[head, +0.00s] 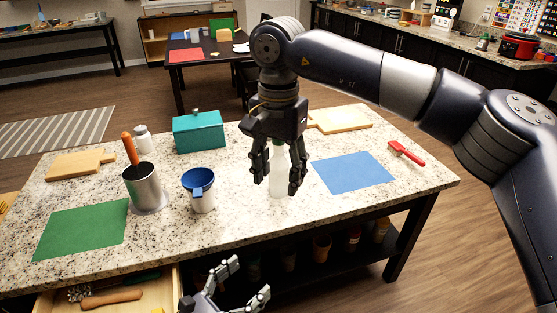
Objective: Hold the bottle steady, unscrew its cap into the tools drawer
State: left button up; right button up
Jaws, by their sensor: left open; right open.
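A pale, translucent bottle (279,186) stands upright on the speckled counter (300,216). My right gripper (276,176) points down from above, its open fingers on either side of the bottle's upper part. My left gripper (252,277) is open and empty, low in front of the counter's front edge. The tools drawer (152,293) is pulled open at the lower left, with a wooden-handled tool (111,298) in it.
A blue-rimmed cup (203,197), a metal canister (144,188) and a teal box (199,132) stand left of the bottle. A blue mat (353,173) lies to its right, a red-handled brush (407,153) beyond. A green mat (82,228) lies at front left.

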aim_at(278, 176)
jog(key=i, duration=0.9)
